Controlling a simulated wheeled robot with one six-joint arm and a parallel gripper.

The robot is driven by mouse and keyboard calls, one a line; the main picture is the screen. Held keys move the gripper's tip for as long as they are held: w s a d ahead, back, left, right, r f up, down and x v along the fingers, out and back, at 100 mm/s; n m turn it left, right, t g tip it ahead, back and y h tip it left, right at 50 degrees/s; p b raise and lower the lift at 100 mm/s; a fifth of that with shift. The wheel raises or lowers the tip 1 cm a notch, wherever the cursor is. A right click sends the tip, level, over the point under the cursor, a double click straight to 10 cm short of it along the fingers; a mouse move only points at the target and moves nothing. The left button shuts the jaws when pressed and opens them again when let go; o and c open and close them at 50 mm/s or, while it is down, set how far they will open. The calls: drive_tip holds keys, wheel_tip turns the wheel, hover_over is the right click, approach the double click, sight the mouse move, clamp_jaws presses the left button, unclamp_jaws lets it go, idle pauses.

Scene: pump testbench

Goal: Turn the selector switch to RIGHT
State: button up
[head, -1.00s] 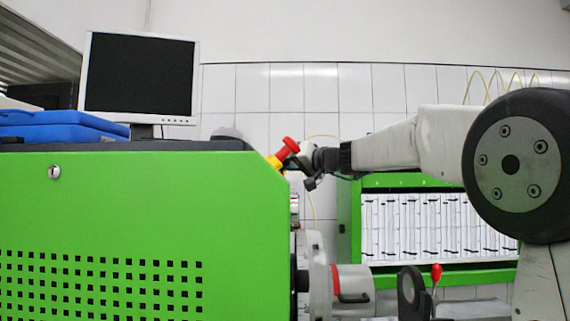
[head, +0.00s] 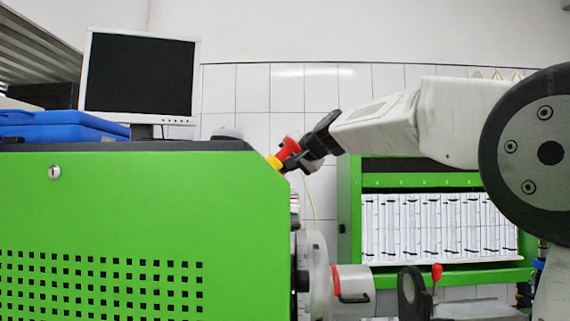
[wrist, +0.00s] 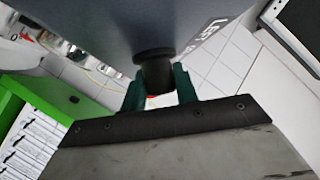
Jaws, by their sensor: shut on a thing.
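The selector switch (wrist: 154,72) shows in the wrist view as a black knob on a dark grey panel (wrist: 130,22). Lettering that seems to read LEFT is on the panel to the right of the knob. My gripper (wrist: 158,90) has its green fingers on either side of the knob and is shut on it. The knob's pointer direction is hidden. In the head view my gripper (head: 300,162) is at the sloped top right edge of the green cabinet (head: 130,210), and the switch cannot be made out there.
A red button (head: 288,147) on a yellow base (head: 274,162) sits right beside my gripper. A monitor (head: 138,75) and a blue case (head: 60,126) stand on the cabinet.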

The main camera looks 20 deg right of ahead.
drive_tip(key=shift+m+g+h, duration=0.5)
drive_tip(key=shift+m+h, duration=0.6)
drive_tip(key=shift+m, duration=0.3)
drive_tip(key=o, duration=1)
drive_tip(key=shift+c, duration=0.2)
